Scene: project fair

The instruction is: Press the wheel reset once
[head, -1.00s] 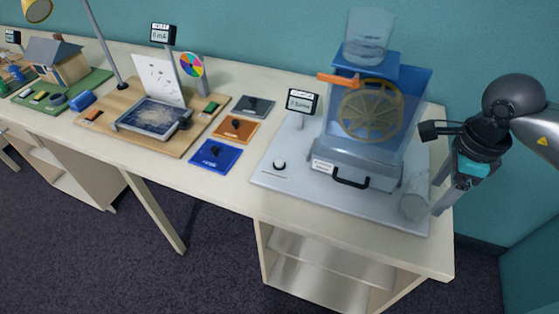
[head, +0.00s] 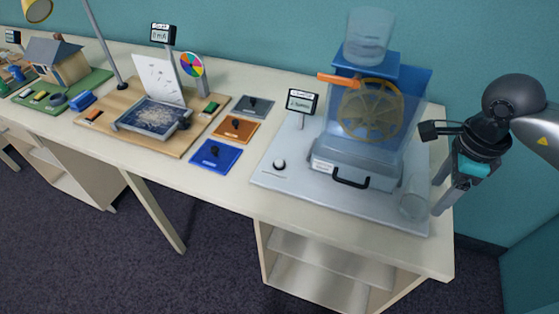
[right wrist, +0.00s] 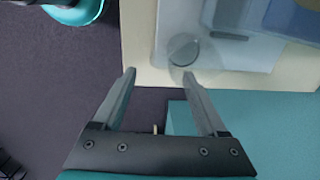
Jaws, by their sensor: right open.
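The water wheel (head: 371,110) is yellow-brown and sits in a clear blue-backed housing. My right gripper (head: 449,212) is at the board's right edge, far from the button. In the right wrist view (right wrist: 159,76) its fingers are apart with nothing between them. My left gripper is not in view.
A clear vessel (head: 368,36) sits above the wheel, with an orange lever (head: 338,79) beside it. A small display (head: 301,102) stands behind the button. A black handle (head: 350,181) is at the front. Coloured cards (head: 215,156) and a wooden board (head: 101,124) lie left.

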